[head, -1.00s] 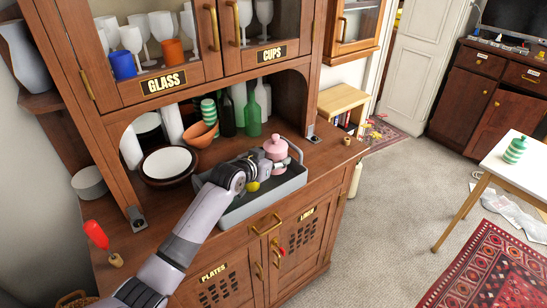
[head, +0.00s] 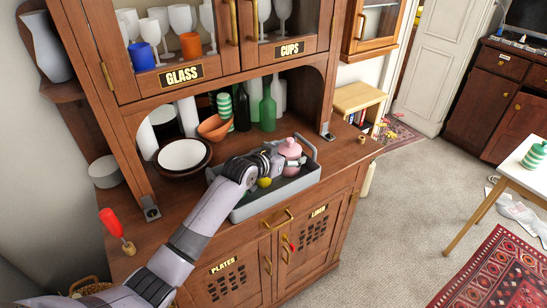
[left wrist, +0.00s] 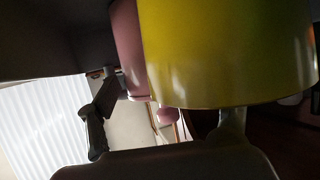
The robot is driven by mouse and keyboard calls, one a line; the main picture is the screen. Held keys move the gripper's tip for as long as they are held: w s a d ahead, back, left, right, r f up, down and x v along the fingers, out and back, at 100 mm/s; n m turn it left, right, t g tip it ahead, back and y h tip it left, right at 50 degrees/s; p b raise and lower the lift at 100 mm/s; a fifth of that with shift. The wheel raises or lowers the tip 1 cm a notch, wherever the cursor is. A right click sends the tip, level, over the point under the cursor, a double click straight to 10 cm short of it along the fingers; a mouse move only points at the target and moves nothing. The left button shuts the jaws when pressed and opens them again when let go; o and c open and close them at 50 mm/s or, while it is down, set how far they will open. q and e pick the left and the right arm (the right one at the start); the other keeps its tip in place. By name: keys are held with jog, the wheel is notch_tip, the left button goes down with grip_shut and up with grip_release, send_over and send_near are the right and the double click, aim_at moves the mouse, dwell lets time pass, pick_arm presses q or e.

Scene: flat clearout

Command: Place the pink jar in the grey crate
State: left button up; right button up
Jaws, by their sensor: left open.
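My left gripper (head: 274,160) is open, at the jar's left side over the crate. Whether it touches the jar I cannot tell. In the left wrist view, one dark finger (left wrist: 97,125) shows near a dull pink surface (left wrist: 127,45), probably the jar. My right gripper is not in view.
A yellow object (head: 264,182) lies in the crate below my gripper and looms large in the left wrist view (left wrist: 225,50). Green bottles (head: 267,110), an orange bowl (head: 214,127) and a white-topped dark bowl (head: 183,155) stand behind.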

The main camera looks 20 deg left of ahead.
pick_arm(q)
jog(key=b+v, duration=0.1)
jog(key=v, duration=1)
jog(key=shift+s+r, duration=0.2)
jog(key=shift+r, duration=0.1)
